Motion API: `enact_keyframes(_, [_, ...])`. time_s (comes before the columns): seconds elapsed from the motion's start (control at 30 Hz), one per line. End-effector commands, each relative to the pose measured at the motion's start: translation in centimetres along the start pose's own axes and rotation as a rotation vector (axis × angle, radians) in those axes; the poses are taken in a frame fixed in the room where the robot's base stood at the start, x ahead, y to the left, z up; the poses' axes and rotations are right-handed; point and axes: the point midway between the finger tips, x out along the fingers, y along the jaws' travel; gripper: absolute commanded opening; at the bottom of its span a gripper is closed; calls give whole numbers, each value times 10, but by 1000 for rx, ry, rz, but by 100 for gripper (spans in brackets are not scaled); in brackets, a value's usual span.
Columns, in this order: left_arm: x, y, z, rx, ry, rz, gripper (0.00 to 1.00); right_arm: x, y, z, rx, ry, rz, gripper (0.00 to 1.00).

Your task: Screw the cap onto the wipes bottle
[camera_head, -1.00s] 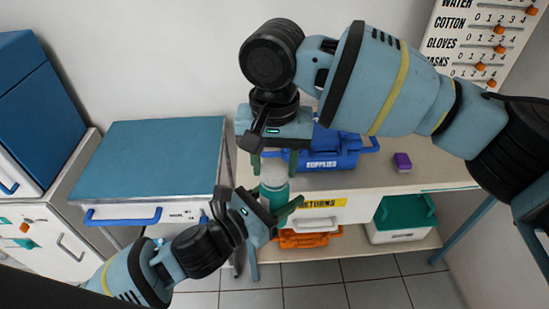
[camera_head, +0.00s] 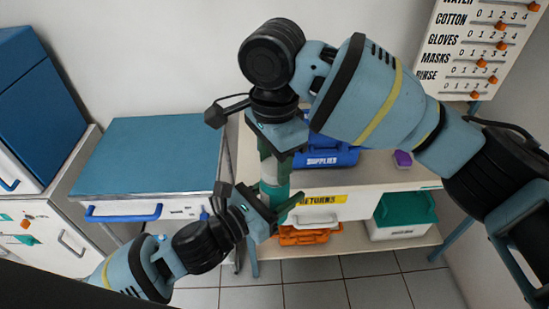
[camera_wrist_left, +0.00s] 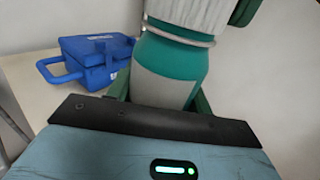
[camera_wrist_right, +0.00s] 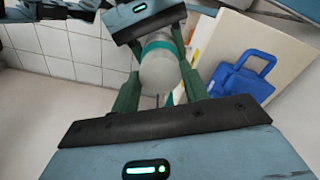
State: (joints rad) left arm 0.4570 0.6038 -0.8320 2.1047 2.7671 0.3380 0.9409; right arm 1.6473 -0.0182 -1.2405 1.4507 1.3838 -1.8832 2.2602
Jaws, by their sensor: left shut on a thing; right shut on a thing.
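The wipes bottle (camera_head: 270,192) is teal with a pale label and stands upright in front of the shelf unit. My left gripper (camera_head: 272,203) is shut around its body; the bottle also shows in the left wrist view (camera_wrist_left: 172,68). The whitish ribbed cap (camera_wrist_left: 190,17) sits on the bottle's top, with a pale ring at its lower edge. I cannot tell how far down it is threaded. My right gripper (camera_head: 268,160) comes from above and is shut on the cap, which shows between its green fingers in the right wrist view (camera_wrist_right: 158,72).
A blue supplies case (camera_head: 330,155) and a purple block (camera_head: 402,158) are on the shelf unit's top (camera_head: 370,178) behind the grippers. An orange bin (camera_head: 305,236) and a teal-lidded box (camera_head: 405,215) are below. A blue-topped cabinet (camera_head: 150,155) stands at left.

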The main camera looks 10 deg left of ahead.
Motion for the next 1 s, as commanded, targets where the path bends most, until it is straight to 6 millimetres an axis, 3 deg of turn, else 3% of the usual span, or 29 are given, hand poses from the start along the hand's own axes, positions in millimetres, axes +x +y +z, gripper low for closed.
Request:
enact_keyframes(0.2, [0, 0, -1, 0, 2, 0, 0, 0, -1, 0, 345, -2, 0, 24])
enact_keyframes(0.33, [0, 0, -1, 0, 2, 0, 0, 0, -1, 0, 484, -1, 0, 24])
enact_keyframes(0.73, [0, 0, -1, 0, 2, 0, 0, -1, -1, 0, 545, 0, 0, 24])
enact_keyframes(0.77, [0, 0, -1, 0, 2, 0, 0, -1, -1, 0, 545, 0, 0, 47])
enact_keyframes(0.9, [0, 0, 0, 0, 1, 0, 0, 0, -1, 0, 544, 0, 0, 65])
enact_keyframes(1.0, [0, 0, 0, 0, 1, 0, 0, 0, -1, 0, 543, 0, 1, 66])
